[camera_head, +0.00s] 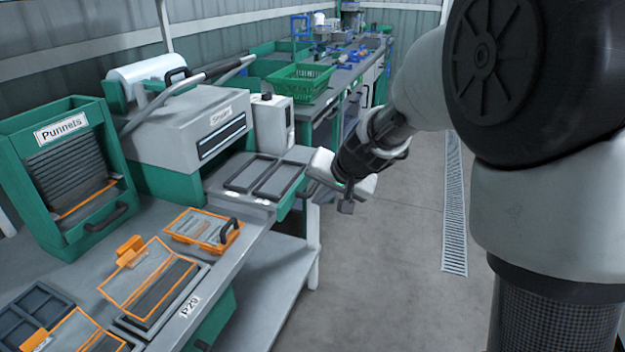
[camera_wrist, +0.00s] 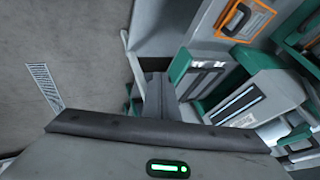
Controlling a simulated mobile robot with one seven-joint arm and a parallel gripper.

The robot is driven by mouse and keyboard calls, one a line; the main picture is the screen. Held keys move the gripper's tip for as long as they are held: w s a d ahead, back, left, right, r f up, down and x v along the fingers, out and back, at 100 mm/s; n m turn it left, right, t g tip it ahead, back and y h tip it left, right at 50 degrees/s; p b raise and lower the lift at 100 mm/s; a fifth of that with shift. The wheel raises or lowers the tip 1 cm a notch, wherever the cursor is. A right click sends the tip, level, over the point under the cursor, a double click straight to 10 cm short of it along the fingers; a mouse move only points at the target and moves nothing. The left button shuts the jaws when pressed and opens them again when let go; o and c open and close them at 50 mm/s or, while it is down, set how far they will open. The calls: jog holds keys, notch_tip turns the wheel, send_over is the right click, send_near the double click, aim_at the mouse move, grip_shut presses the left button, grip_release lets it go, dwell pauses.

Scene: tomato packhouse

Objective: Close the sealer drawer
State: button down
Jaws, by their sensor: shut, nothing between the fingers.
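The sealer (camera_head: 190,128) is a grey and green machine on the bench, with a dark window in its front. Its drawer (camera_head: 238,196) stands out from the machine, open, with two dark-framed empty openings on top. In the wrist view the drawer (camera_wrist: 190,82) lies right of the fingers, and the sealer body (camera_wrist: 262,98) is further right. My gripper (camera_head: 346,206) is at the drawer's outer front end, over the aisle side. Its fingers (camera_wrist: 157,78) are together and empty. Whether they touch the drawer front cannot be told; the hand partly hides that end.
A green punnet rack (camera_head: 112,215) stands left of the sealer. Orange-framed trays (camera_head: 205,229) lie on the near bench (camera_head: 236,262). A green basket (camera_head: 300,80) sits on the bench beyond. The aisle floor (camera_head: 395,270) with a drain grate (camera_head: 455,220) is clear.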

jog(key=w+a+f+b, duration=0.1)
jog(key=w+a+f, duration=0.5)
jog(key=a+f, duration=0.1)
jog(key=shift+f, duration=0.25)
dwell(0.3)
